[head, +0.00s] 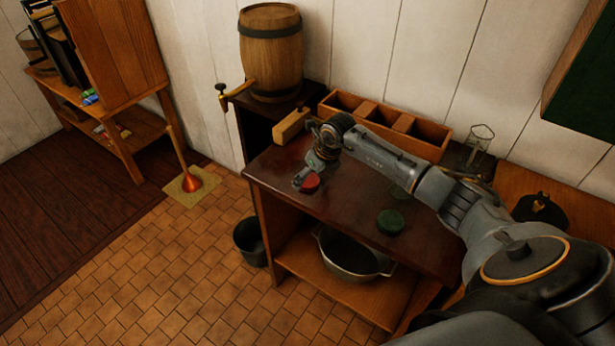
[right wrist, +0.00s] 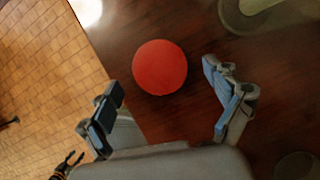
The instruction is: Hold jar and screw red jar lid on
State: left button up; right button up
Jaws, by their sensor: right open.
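The red jar lid (head: 311,183) lies on the dark table near its front left corner. My right gripper (head: 305,176) is open and low over the table by the lid. In the right wrist view the round red lid (right wrist: 160,67) lies just beyond the spread fingertips (right wrist: 163,82), roughly between them, and no finger touches it there. A clear glass jar (head: 398,192) seems to stand on the table, partly behind my right arm; its outline is faint. A small dark claw at the lower left of the right wrist view (right wrist: 69,164) may be my left gripper; its state is unclear.
A green lid (head: 390,221) lies on the table to the right. A wooden block (head: 291,126), a divided wooden box (head: 428,130) and a glass vessel (head: 480,137) stand at the back. A barrel (head: 271,52) stands behind on the left. The table's front left is otherwise clear.

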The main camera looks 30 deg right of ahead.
jog(key=shift+w+f, duration=0.2)
jog(key=shift+f, duration=0.3)
jog(key=c, duration=0.9)
jog(key=shift+r, duration=0.15)
